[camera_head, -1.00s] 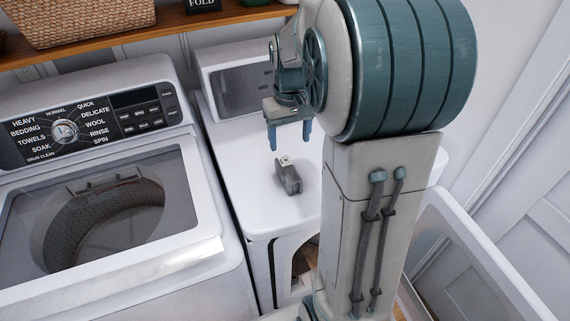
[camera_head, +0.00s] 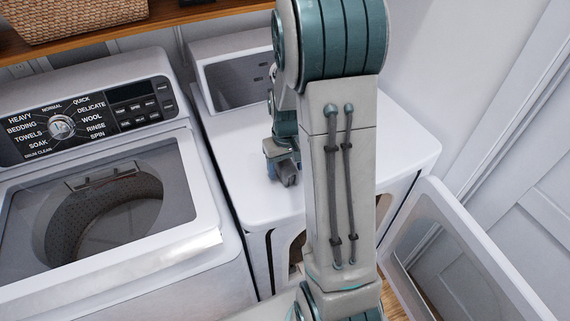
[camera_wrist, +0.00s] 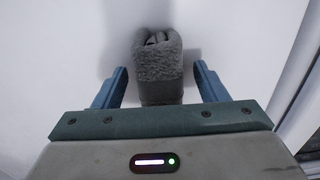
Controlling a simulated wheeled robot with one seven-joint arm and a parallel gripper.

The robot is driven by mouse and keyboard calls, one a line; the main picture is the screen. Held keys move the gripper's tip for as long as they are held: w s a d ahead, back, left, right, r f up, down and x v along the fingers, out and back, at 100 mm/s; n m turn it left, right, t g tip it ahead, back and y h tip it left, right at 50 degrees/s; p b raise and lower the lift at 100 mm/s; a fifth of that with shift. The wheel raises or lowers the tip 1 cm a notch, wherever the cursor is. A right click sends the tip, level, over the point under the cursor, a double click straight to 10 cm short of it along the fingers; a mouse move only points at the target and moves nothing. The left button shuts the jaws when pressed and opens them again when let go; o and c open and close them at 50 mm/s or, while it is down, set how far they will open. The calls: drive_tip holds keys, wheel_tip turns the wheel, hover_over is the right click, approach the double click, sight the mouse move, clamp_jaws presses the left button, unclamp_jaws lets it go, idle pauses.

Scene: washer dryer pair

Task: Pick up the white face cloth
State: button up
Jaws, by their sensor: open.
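A small grey, fuzzy-looking item (camera_wrist: 160,60) stands on the white dryer top (camera_head: 240,190). In the wrist view it sits between the two blue fingers of my gripper (camera_wrist: 161,70), with a gap on each side. The gripper is open and not closed on it. In the head view my gripper (camera_head: 281,172) is low over the dryer top, and the grey item (camera_head: 288,173) shows partly at the fingers. I see no plainly white face cloth in these frames; part of the dryer top is hidden behind my arm.
The washer (camera_head: 190,250) with its see-through lid stands left of the dryer. The dryer's raised back panel (camera_head: 235,80) is behind my gripper. An open dryer door (camera_head: 455,260) sticks out at the lower right. A wooden shelf with a wicker basket (camera_head: 75,15) runs above.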

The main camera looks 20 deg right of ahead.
drive_tip(key=shift+f, duration=0.15)
drive_tip(key=c, duration=1.1)
drive_tip(key=shift+o, duration=0.2)
